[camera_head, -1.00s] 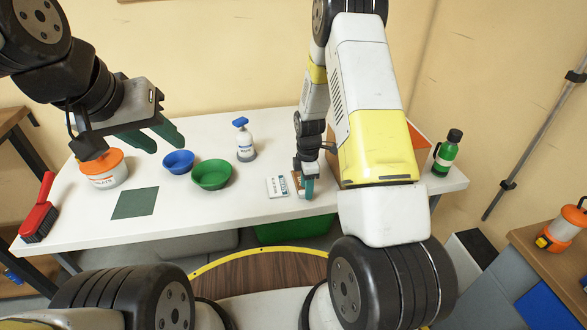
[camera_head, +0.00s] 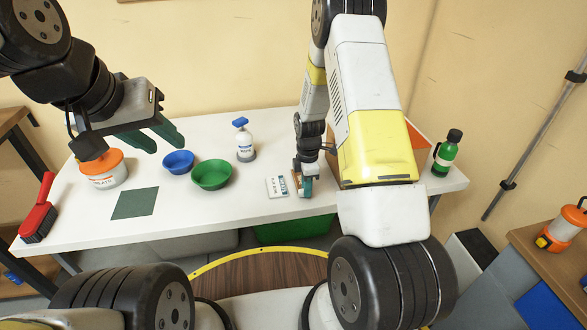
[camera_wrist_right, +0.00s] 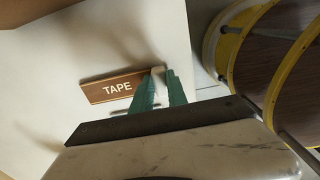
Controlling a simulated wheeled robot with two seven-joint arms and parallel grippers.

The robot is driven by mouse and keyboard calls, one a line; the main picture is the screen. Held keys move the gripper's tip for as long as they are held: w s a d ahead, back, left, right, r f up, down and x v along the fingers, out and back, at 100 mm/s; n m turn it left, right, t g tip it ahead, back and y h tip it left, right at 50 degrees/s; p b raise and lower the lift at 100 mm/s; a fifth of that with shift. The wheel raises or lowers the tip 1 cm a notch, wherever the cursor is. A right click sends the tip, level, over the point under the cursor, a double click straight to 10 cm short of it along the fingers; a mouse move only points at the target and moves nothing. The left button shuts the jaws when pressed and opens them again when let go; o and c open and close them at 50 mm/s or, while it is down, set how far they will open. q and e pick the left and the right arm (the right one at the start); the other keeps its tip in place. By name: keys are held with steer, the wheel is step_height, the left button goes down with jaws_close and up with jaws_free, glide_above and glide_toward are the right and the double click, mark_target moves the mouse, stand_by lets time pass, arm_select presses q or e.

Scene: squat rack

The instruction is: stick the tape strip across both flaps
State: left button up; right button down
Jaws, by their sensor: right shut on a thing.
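The brown tape strip marked TAPE (camera_wrist_right: 115,87) lies on the white table near its front edge in the right wrist view. A pale tab (camera_wrist_right: 158,75) is at its right end. My right gripper (camera_wrist_right: 162,86) has its green fingertips shut on that end; it also shows in the head view (camera_head: 306,186). My left gripper (camera_head: 152,138) is open and empty, above the table's left side. A box with an orange part (camera_head: 417,140) stands behind my right arm in the head view. The arm hides most of it, so its flaps cannot be made out.
On the white table (camera_head: 230,215) are a white-and-blue card (camera_head: 275,187), green bowl (camera_head: 211,175), blue bowl (camera_head: 178,162), spray bottle (camera_head: 244,143), orange-lidded tub (camera_head: 103,172), green mat (camera_head: 134,203), red brush (camera_head: 39,212) and green bottle (camera_head: 446,153). The front middle is clear.

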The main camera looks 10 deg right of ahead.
steer(key=shift+r, duration=3.75)
steer(key=shift+s, duration=0.1)
